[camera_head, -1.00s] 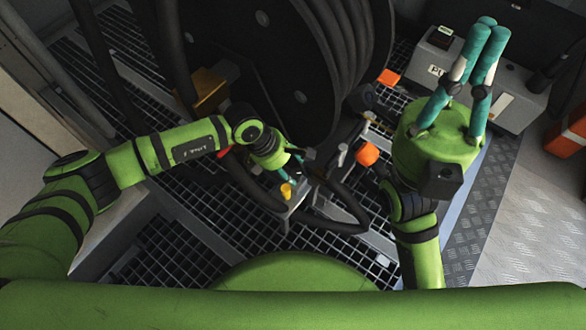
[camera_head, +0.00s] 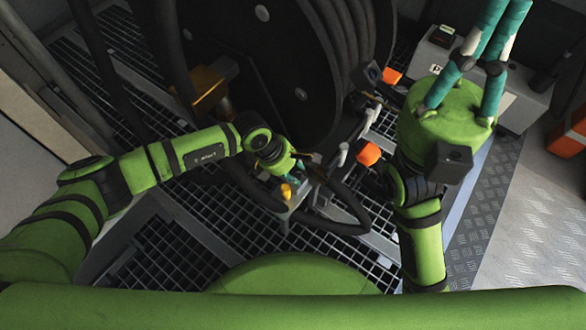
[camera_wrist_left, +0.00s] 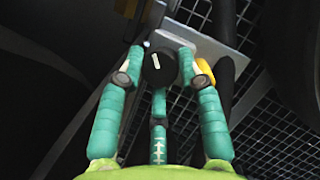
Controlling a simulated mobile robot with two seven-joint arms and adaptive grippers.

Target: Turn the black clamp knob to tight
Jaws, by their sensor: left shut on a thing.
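In the left wrist view, the black clamp knob (camera_wrist_left: 160,70) is round, with a short white mark that runs nearly upright and leans a little left at its top. My left gripper (camera_wrist_left: 163,60) has three teal fingers shut around the knob, one on each side and one below. In the head view my left gripper (camera_head: 299,172) is low at the metal bracket (camera_head: 296,197); the knob is hidden there by my gripper and wrist. My right gripper (camera_head: 499,38) points up at the upper right, away from the knob, with its fingertips cut off by the picture's edge.
A yellow knob (camera_wrist_left: 205,70) sits close right of the black one. A large black hose reel (camera_head: 290,70) stands behind. An orange knob (camera_head: 368,153) and a looping black hose (camera_head: 335,224) are near my left gripper. A grey box (camera_head: 520,102) stands far right.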

